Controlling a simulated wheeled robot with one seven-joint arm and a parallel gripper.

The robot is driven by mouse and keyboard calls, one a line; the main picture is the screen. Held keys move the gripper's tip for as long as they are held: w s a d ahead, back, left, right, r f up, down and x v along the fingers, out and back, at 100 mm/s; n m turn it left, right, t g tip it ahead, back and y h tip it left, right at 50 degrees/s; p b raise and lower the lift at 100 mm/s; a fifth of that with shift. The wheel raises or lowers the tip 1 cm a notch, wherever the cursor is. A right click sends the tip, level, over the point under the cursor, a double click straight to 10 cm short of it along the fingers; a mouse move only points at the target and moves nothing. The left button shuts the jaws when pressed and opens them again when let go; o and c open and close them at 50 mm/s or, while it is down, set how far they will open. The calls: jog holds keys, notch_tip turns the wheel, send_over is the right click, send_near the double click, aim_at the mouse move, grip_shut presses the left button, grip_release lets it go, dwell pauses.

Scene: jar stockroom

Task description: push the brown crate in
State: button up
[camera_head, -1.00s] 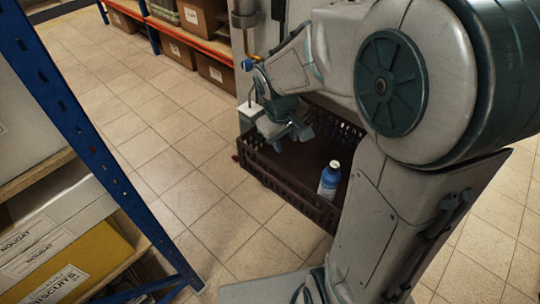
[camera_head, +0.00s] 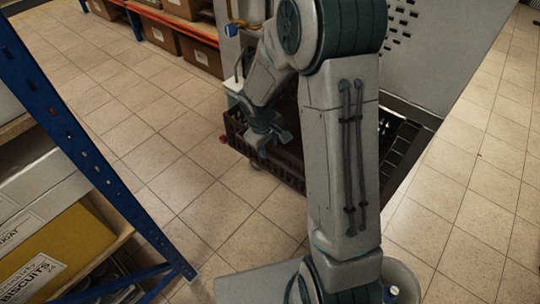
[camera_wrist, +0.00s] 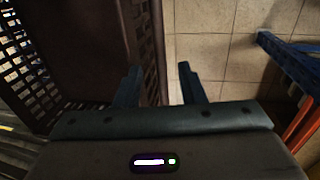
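The brown crate (camera_head: 292,172) has slotted dark walls and stands low beside a grey unit, partly hidden by my arm in the head view. My gripper (camera_head: 266,138) is over its near wall, toward the left end. In the wrist view my gripper (camera_wrist: 162,84) has its two fingers apart. The slotted crate wall (camera_wrist: 152,45) runs between them, one finger on the crate's inner side and one on the floor side. I cannot tell whether either finger touches the wall. The crate's inside is mostly hidden in the head view.
A blue-post rack (camera_head: 92,158) with a yellow biscuits box (camera_head: 62,250) stands at near left. Another rack (camera_head: 205,32) with brown boxes stands at the back. A grey perforated panel (camera_head: 440,50) rises behind the crate. Tiled floor (camera_head: 170,165) is clear between.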

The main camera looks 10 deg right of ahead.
aim_at(270, 156)
jog(key=f, duration=0.5)
jog(key=shift+w+d+b, duration=0.25)
jog(key=shift+d+b, duration=0.15)
grip_shut()
